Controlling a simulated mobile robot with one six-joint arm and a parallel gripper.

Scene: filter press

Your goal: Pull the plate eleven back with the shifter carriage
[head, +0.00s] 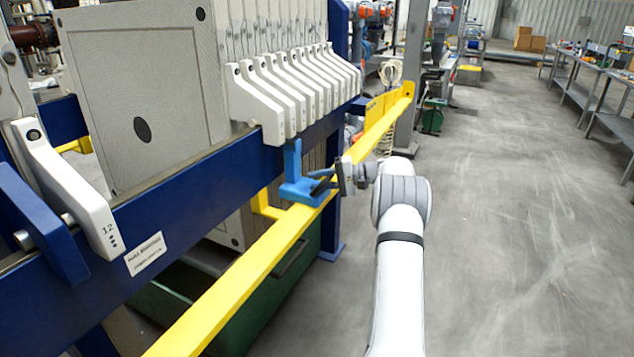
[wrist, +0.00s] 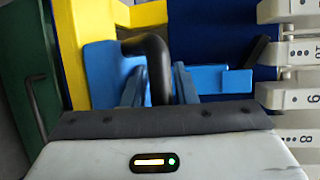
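The blue shifter carriage (head: 300,189) sits on the yellow rail, its upright post just below the nearest plate handles; it also shows in the wrist view (wrist: 104,72). Its black handle (wrist: 157,68) lies between the fingers of my gripper (wrist: 160,83), which appear closed on it with little gap. In the head view my gripper (head: 340,182) reaches the carriage from the right. The big pale plate (head: 140,95) with a dark oval hole fronts the right stack, apparently plate eleven; its number is not readable. Plate 12's white handle (head: 70,190) is at the left.
The yellow rail (head: 235,280) runs along the blue side beam (head: 190,205). Several white plate handles (head: 300,85) stand packed behind the front one. A wide gap separates the stack from plate 12. Open floor (head: 510,220) lies to the right.

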